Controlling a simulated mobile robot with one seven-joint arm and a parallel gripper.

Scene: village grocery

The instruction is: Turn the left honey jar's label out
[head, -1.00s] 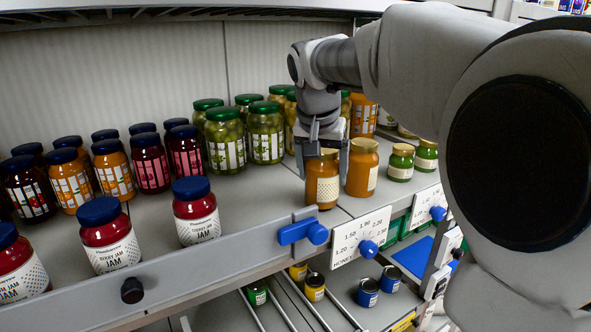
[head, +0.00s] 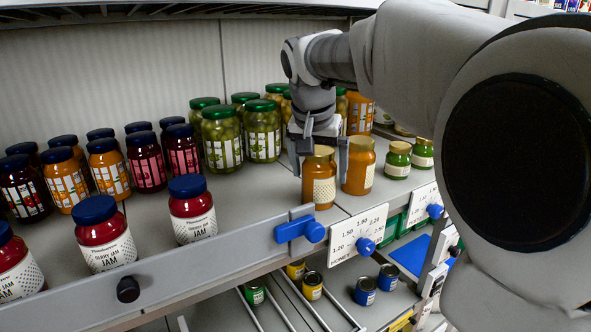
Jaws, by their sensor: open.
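The left honey jar (head: 318,183) stands upright at the shelf's front edge, amber with a gold lid. Its pale patterned label (head: 324,190) shows on the front, toward the right side of the jar. My gripper (head: 319,156) is over this jar and points down. It is open, with one finger on each side of the lid; I cannot tell whether either finger touches. A second honey jar (head: 357,170) stands close to the right, just beyond the right finger, with its label partly turned to the right.
Green-lidded pickle jars (head: 221,140) stand behind to the left, and small green jars (head: 397,160) to the right. Berry jam jars (head: 193,210) stand at the front left. A blue clip (head: 300,229) and a honey price tag (head: 357,234) line the shelf edge.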

